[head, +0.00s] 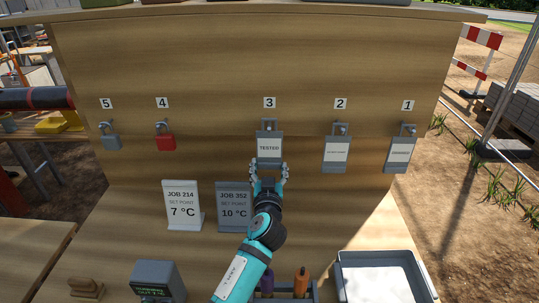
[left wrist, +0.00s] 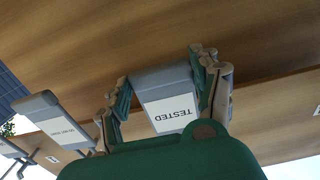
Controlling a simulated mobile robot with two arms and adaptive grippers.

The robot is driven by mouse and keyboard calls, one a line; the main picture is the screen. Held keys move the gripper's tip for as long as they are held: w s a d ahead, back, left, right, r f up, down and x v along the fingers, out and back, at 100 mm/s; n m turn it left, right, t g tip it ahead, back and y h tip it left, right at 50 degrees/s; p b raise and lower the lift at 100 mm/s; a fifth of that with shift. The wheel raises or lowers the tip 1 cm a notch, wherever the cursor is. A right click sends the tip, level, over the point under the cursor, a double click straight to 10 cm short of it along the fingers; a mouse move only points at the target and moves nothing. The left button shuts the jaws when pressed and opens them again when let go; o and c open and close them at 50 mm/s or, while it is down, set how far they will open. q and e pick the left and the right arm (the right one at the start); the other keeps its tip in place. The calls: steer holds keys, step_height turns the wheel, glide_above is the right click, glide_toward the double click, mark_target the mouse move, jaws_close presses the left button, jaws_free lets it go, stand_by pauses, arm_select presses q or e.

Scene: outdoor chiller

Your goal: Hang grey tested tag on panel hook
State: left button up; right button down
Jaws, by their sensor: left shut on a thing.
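The grey tested tag (head: 269,147) is upright against the wooden panel, right under the number 3 label, at the panel hook (head: 269,122). Its white label reads TESTED. I cannot tell whether the tag's top loop is over the hook or only in front of it. My left gripper (head: 269,170) is shut on the lower part of the tag, with fingers at both sides. In the left wrist view the tag (left wrist: 165,92) sits between the fingers of the gripper (left wrist: 165,95). My right gripper is not in view.
Grey tags hang at hook 2 (head: 336,153) and hook 1 (head: 400,153). A red padlock (head: 164,141) hangs at 4 and a grey padlock (head: 111,142) at 5. Two set point cards (head: 181,205) stand below. A grey tray (head: 384,260) sits at lower right.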

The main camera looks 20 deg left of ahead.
arm_select(q)
steer(key=shift+r, duration=0.25)
steer(key=v, duration=0.6)
stand_by(0.6)
steer(key=o, duration=1)
steer(key=c, duration=1)
